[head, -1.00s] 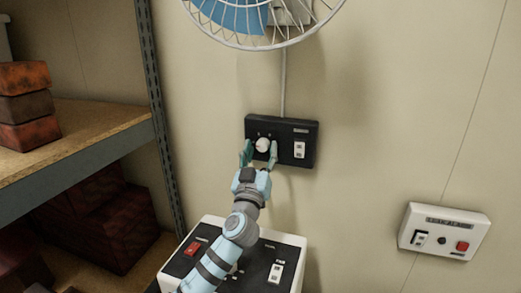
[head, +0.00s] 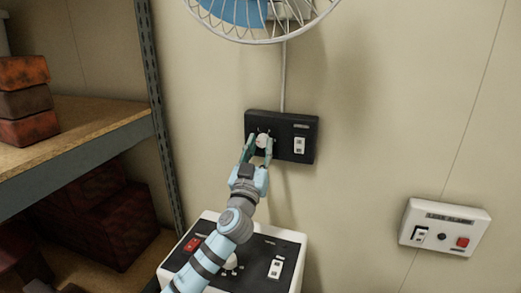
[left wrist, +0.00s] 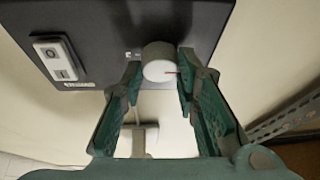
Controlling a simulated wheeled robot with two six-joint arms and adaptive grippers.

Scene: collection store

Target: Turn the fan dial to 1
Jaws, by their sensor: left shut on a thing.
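The fan dial (head: 262,141) is a pale round knob on a black control panel (head: 281,120) on the wall, below the fan (head: 262,22). In the left wrist view the green fingers of my left gripper (left wrist: 158,75) flank the knob. The dial's number markings are too small or hidden to read. My right gripper is not in view.
A white rocker switch (head: 299,145) sits right of the dial on the same panel. Below stands a console (head: 262,246) with a red switch. A white panel (head: 444,227) is on the wall at right. A shelf (head: 75,145) with red boxes stands at left.

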